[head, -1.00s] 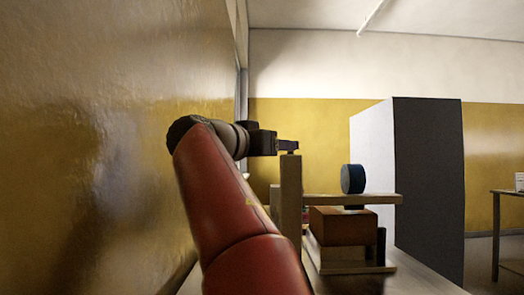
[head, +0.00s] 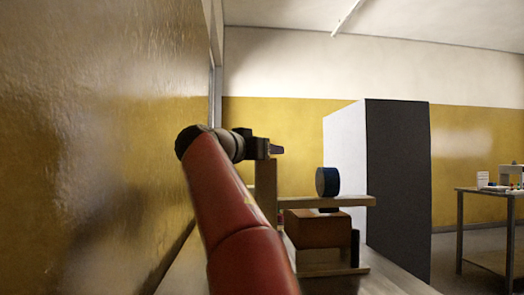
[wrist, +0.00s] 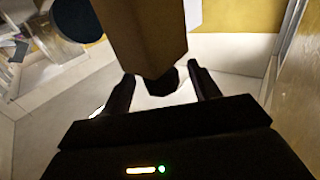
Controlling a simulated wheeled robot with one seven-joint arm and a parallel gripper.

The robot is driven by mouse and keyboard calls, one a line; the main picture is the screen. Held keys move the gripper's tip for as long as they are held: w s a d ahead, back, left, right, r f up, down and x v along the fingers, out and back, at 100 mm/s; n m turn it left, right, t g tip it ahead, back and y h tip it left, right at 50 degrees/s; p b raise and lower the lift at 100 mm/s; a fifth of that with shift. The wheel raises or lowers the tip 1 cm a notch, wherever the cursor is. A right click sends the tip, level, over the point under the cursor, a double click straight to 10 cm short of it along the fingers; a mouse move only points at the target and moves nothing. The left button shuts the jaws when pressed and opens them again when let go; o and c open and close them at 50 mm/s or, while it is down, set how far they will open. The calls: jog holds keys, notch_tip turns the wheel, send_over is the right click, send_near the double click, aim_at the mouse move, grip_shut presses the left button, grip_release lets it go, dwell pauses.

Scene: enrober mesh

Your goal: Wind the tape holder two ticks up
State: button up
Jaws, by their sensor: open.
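A wooden stand has an upright post (head: 266,190) and a level arm (head: 340,201); I take it for the tape holder. A dark blue round piece (head: 327,182) sits on the arm, and its edge shows in the wrist view (wrist: 78,18). My gripper (head: 277,149) is at the top of the post. In the wrist view the post (wrist: 145,35) reaches down towards my gripper (wrist: 162,76). A dark knob-like piece (wrist: 163,83) at its end lies between the open fingers. I cannot tell whether the fingers touch it.
A tall white and dark grey cabinet (head: 397,180) stands behind, to the right. A glossy yellow wall (head: 90,150) runs close on the left. A side table (head: 482,190) with small items stands far right.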

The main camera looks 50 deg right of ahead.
jog(key=shift+c, duration=0.4)
jog(key=c, duration=0.9)
jog(key=shift+f+b, duration=0.1)
jog(key=shift+b, duration=0.2)
jog(key=shift+s+f+n+t+y+b, duration=0.1)
jog(key=shift+n+t+y+b, duration=0.05)
jog(key=shift+n+t+b, duration=0.4)
jog(key=shift+s+n+t+y+b, duration=0.15)
jog(key=shift+n+t+b, duration=0.15)
jog(key=shift+t, duration=0.35)
jog(key=n+t+y+b, duration=0.1)
jog(key=n+t, duration=0.1)
jog(key=t, duration=0.1)
jog(key=shift+s+d+b, duration=0.1)
jog(key=shift+b, duration=0.25)
jog(key=n+t+y, duration=0.1)
jog(key=t, duration=0.1)
jog(key=n+t+y+b, duration=0.1)
jog(key=n+t+y, duration=0.1)
jog(key=shift+s+d+b, duration=0.15)
jog(key=shift+d+b, duration=0.05)
jog(key=shift+b, duration=0.1)
jog(key=shift+d+n+t+y+b, duration=0.1)
jog(key=shift+n+t+y+b, duration=0.25)
jog(key=shift+n+t+y, duration=1.05)
jog(key=shift+y, duration=0.6)
